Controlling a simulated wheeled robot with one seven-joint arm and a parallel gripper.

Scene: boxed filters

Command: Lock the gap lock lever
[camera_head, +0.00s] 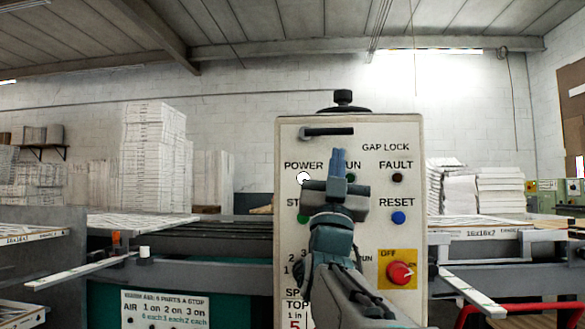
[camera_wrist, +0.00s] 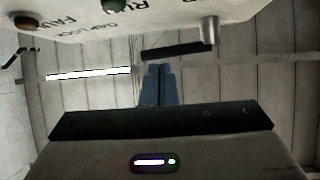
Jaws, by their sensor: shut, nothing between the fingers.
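The gap lock lever (camera_head: 327,132) is a dark horizontal bar near the top of a pale control panel (camera_head: 290,142). A grey round pivot sits at its left end, and its free end points right, above the "GAP LOCK" lettering. In the wrist view, where the panel lettering is upside down, the lever (camera_wrist: 178,52) is a dark bar beside its grey pivot (camera_wrist: 208,30). My gripper (camera_head: 339,154) is in front of the panel, with its blue fingers pointing up just below the lever. The fingers (camera_wrist: 159,70) are together and empty, with a small visible gap to the bar.
My arm hides part of the panel's middle. Power light (camera_head: 303,178), fault light (camera_head: 397,178), blue reset button (camera_head: 398,217) and red off switch (camera_head: 400,272) surround it. A black knob (camera_head: 343,97) tops the panel. Conveyor machinery flanks both sides; space above the panel is clear.

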